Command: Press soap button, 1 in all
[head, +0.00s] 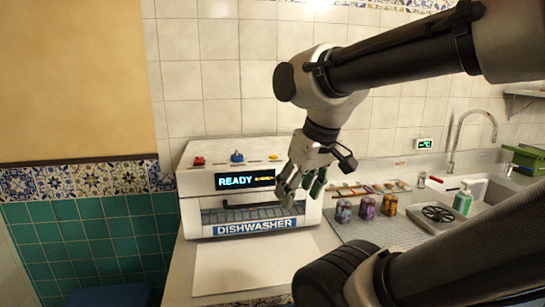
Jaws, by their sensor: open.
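A white countertop dishwasher (195,215) stands against the tiled wall, with a blue label reading DISHWASHER and a dark display (245,180) reading READY. On its top are a red button (199,160), a blue button (237,157) and a yellow button (273,157). I cannot read which of them is the soap button. My gripper (301,190) is open and empty, pointing down in front of the dishwasher's right side. It lies to the right of and lower in the picture than the buttons, and hides part of the front.
Three patterned cups (367,206) stand on a ribbed drainboard to the right. Beyond are a dark round rack (437,213), a green soap bottle (462,199), a sink and a tall faucet (470,130). A bare pale board (235,265) lies before the dishwasher.

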